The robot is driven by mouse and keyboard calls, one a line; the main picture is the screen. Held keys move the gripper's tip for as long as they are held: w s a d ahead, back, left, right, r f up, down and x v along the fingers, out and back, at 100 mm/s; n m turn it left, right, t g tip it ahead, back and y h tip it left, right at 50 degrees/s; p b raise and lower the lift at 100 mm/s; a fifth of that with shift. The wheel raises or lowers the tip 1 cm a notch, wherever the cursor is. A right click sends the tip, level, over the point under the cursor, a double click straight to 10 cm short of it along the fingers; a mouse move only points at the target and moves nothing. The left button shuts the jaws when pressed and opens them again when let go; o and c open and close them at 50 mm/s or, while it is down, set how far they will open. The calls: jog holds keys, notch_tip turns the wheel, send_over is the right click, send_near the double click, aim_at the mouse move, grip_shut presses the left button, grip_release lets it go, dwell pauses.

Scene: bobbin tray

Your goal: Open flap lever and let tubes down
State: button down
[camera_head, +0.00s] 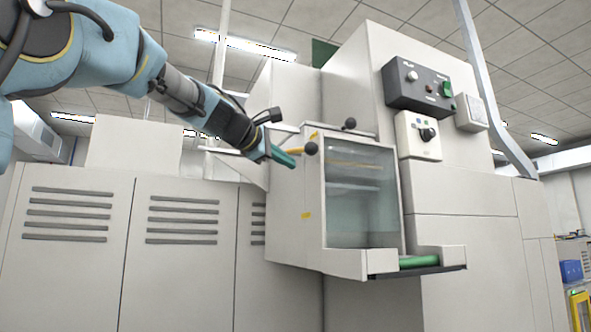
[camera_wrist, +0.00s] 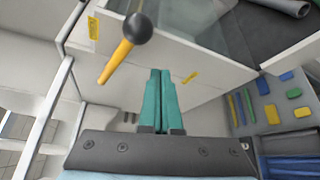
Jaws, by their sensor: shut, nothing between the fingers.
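The flap lever (camera_wrist: 117,60) is a yellow bar with a black ball knob (camera_wrist: 138,28); it stands on the side of the white tube box. In the head view the knob (camera_head: 311,148) is at the box's upper left corner. My gripper (camera_head: 292,162) is shut with green fingers, close to the lever. In the wrist view my gripper (camera_wrist: 160,72) is below and right of the lever, apart from it and empty. A green tube (camera_head: 420,262) lies in the tray at the foot of the box. The glass window (camera_head: 361,195) shows no clear tubes inside.
A dark control panel (camera_head: 420,86) and a switch box (camera_head: 418,135) are on the machine at right. Vented grey cabinets (camera_head: 180,260) stand at left. A metal rail (camera_wrist: 50,115) runs along the left in the wrist view.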

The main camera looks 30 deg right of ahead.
jog(key=a+r+b, duration=0.1)
jog(key=a+r, duration=0.1)
jog(key=a, duration=0.3)
jog(key=shift+a+r, duration=0.4)
jog(key=shift+w+f, duration=0.1)
